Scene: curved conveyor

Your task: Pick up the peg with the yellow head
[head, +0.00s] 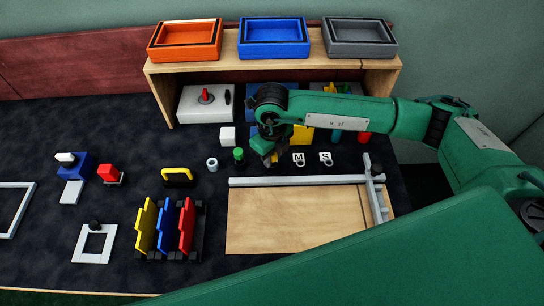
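My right gripper (268,157) points down at the middle of the table, just right of a small green-topped piece (238,155). Its fingertips are small and dark, so I cannot tell whether they are open or shut. A bit of yellow shows beside the fingers, mostly hidden by the gripper; I cannot tell whether it is the yellow head of a peg, or whether the fingers touch it. A larger yellow block (302,136) stands to the right, behind the wrist. My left gripper is not in view.
A wooden shelf (158,83) carries orange (184,55), blue (273,51) and grey (360,51) trays. Small tags marked M (299,158) and S (326,158) lie right of the gripper. A rail (290,181) borders a bare wooden board (290,220). Colored plates (165,228) stand front left.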

